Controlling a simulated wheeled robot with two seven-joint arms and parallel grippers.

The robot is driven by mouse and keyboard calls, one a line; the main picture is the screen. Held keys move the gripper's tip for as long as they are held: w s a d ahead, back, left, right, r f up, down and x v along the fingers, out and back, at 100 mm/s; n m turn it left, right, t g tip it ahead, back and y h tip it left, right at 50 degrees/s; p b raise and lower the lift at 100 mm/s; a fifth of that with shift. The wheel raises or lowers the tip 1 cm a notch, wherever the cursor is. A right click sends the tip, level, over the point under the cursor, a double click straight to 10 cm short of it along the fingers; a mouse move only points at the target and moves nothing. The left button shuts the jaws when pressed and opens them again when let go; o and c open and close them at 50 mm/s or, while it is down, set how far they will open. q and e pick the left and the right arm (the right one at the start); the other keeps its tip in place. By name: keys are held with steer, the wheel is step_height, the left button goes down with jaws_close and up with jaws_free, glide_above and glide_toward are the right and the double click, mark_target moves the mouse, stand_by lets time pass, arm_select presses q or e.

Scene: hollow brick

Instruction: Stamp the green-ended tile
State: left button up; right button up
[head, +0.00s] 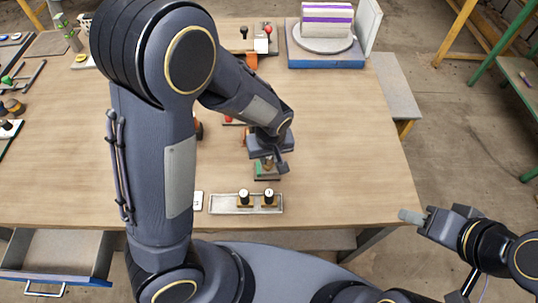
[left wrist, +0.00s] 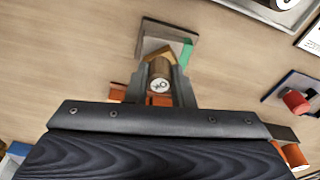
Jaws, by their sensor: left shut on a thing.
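My left gripper (head: 268,160) is shut on a stamp (left wrist: 159,75). The stamp has a brown round handle with a white marked top and a tan wooden block below. The green-ended tile (left wrist: 165,36) lies just past the fingertips in the left wrist view, a grey-brown piece with a green end (left wrist: 186,54). In the head view the tile (head: 267,175) is partly hidden under the gripper. The stamp is over or right against the tile; I cannot tell if they touch. My right gripper (head: 412,216) is off the table's front right, holding nothing visible.
A metal tray (head: 224,206) with two more stamps lies at the table's front, a white card (head: 198,201) to its left. A blue-based stand (head: 325,58) with a striped block is at the back right. The table's right side is clear.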

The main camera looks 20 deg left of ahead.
arm_select(q)
steer(key=shift+f+b, duration=0.35)
steer(key=shift+f, duration=0.05)
stand_by(1.3)
steer(key=shift+r+p, duration=2.85)
steer(key=shift+r, duration=0.75)
